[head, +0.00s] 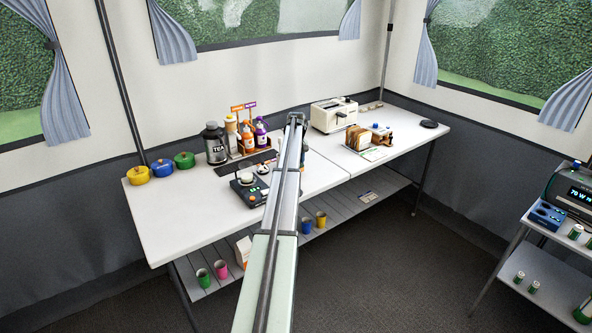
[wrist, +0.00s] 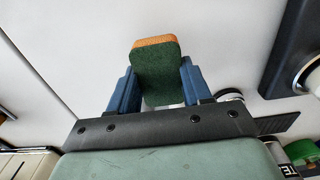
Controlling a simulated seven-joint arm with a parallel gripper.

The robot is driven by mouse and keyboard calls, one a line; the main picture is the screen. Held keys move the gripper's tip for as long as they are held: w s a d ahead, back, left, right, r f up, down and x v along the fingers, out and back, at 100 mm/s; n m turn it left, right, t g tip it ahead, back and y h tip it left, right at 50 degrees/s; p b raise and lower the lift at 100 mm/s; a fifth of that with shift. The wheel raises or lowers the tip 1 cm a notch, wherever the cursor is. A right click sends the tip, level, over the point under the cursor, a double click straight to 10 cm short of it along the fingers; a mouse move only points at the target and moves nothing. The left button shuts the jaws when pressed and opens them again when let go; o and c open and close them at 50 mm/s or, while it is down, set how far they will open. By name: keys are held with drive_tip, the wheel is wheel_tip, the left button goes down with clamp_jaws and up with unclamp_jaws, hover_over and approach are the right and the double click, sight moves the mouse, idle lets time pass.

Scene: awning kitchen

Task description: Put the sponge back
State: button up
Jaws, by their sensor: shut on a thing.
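In the wrist view, my gripper (wrist: 157,72) is shut on the sponge (wrist: 156,55), which has a dark green face and an orange edge. The blue fingers press on its left and right sides, and its far end sticks out past them. White table top shows behind it; I cannot tell how high the sponge is above it. In the head view my arm reaches over the middle of the white table (head: 200,218), and the arm hides the gripper's fingers and the sponge. The sponge's resting place cannot be made out.
A dark appliance with a dial (head: 249,184) is left of my arm. The tea jar (head: 214,143) and a rack of bottles (head: 246,138) stand behind it. A toaster (head: 333,114) and a toast rack (head: 358,139) are to the right. Coloured pots (head: 162,168) line the left end.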

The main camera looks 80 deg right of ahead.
drive_tip(key=shift+f, duration=1.6)
drive_tip(key=shift+f, duration=0.15)
drive_tip(key=o, duration=0.9)
drive_tip(key=shift+o, duration=0.2)
wheel_tip(320, 180, up, 12)
drive_tip(key=shift+r, duration=0.2)
